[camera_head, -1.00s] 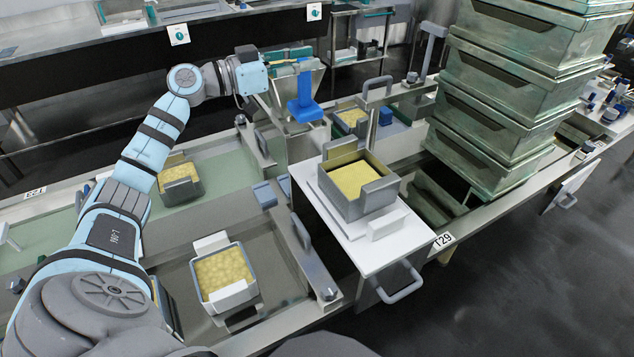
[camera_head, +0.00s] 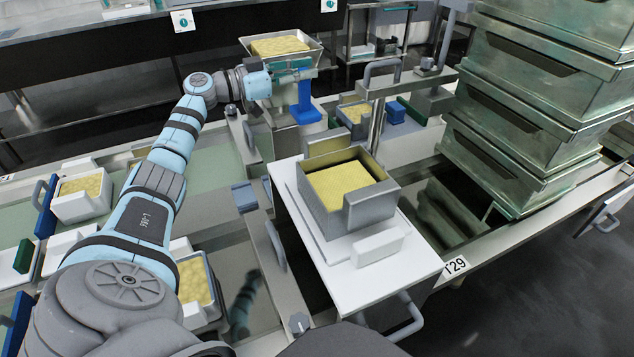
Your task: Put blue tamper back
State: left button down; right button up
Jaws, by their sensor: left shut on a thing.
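The blue tamper (camera_head: 305,104) is upright, its flat foot down, at the far end of the bench. My left gripper (camera_head: 292,72) is shut on the top of its handle. The tamper's foot is beside a grey metal block; I cannot tell whether it touches a surface. My right gripper is not in view.
A grey box mould (camera_head: 349,190) with yellow curd stands on a white board (camera_head: 340,268) in the middle. A tray of curd (camera_head: 281,46) is behind my gripper. A vertical post (camera_head: 377,118) stands right of the tamper. Stacked metal crates (camera_head: 535,100) block the right.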

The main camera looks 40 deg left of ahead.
aim_at(299, 97)
pick_arm(q)
jog(key=f+b, duration=0.1)
jog(key=f, duration=0.1)
jog(key=f+b, duration=0.1)
jog(key=f, duration=0.1)
jog(key=f+b, duration=0.1)
jog(key=f, duration=0.1)
jog(key=shift+w+f, duration=0.1)
jog(key=shift+w, duration=0.3)
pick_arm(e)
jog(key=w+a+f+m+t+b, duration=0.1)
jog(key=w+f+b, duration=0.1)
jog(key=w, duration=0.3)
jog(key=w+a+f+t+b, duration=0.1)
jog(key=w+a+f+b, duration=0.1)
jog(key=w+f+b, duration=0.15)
pick_arm(q)
notch_tip(299, 97, down, 14)
jog(key=b, duration=0.2)
jog(key=shift+s+f, duration=0.15)
jog(key=shift+f, duration=0.05)
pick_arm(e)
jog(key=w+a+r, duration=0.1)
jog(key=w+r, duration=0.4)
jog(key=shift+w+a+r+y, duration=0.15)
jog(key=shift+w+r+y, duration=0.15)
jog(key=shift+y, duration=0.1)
